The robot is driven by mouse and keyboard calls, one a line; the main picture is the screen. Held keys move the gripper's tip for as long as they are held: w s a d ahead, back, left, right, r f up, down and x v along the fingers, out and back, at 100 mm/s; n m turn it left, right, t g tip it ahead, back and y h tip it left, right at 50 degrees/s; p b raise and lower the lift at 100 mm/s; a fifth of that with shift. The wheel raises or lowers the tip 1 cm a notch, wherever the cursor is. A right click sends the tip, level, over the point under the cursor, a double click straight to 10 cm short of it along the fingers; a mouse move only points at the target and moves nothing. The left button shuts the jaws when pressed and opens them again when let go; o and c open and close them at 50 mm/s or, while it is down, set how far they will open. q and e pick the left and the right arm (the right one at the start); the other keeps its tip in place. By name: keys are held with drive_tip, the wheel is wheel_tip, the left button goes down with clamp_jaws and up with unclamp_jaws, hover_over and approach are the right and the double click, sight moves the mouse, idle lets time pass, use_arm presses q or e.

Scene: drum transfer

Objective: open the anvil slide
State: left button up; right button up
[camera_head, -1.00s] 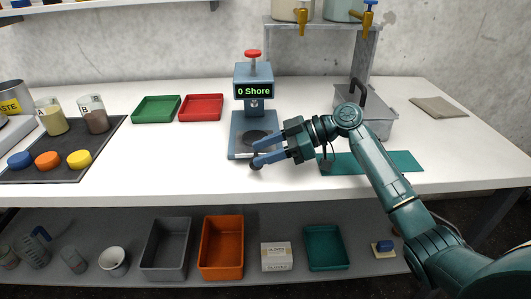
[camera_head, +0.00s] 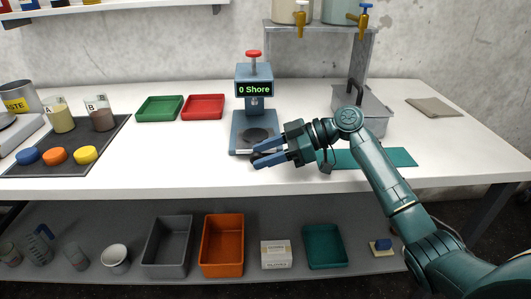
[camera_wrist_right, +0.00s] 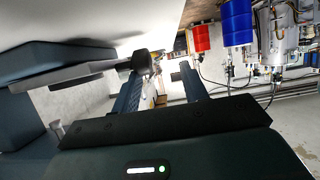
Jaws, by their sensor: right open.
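The blue-grey hardness tester (camera_head: 254,80) stands on the white table, with a red top knob and a "0 Shore" display. Its base holds a dark round anvil (camera_head: 257,134). My right gripper (camera_head: 256,157) is open at the front edge of the base, its blue fingers pointing left. The dark slide knob is mostly hidden by the fingers in the head view. In the right wrist view a dark round knob (camera_wrist_right: 147,62) shows near the fingertips, beside the left finger; contact cannot be told. My left gripper is not in view.
Green (camera_head: 159,108) and red (camera_head: 203,106) trays lie left of the tester. A teal mat (camera_head: 385,157) lies right of it under my forearm. A grey lidded box (camera_head: 365,105) stands behind my arm. The table in front of the tester is clear.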

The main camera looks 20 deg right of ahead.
drive_tip(key=shift+o, duration=0.6)
drive_tip(key=shift+d+f, duration=0.15)
drive_tip(key=shift+f, duration=0.15)
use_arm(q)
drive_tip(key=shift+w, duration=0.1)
use_arm(e)
drive_tip(key=shift+d, duration=0.25)
use_arm(q)
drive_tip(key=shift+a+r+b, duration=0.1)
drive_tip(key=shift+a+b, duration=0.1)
drive_tip(key=shift+b, duration=0.3)
use_arm(e)
drive_tip(key=v, duration=1.2)
drive_tip(key=shift+d+r, duration=0.15)
drive_tip(key=shift+r, duration=0.4)
drive_tip(key=shift+s, duration=0.15)
drive_tip(key=shift+c, duration=0.2)
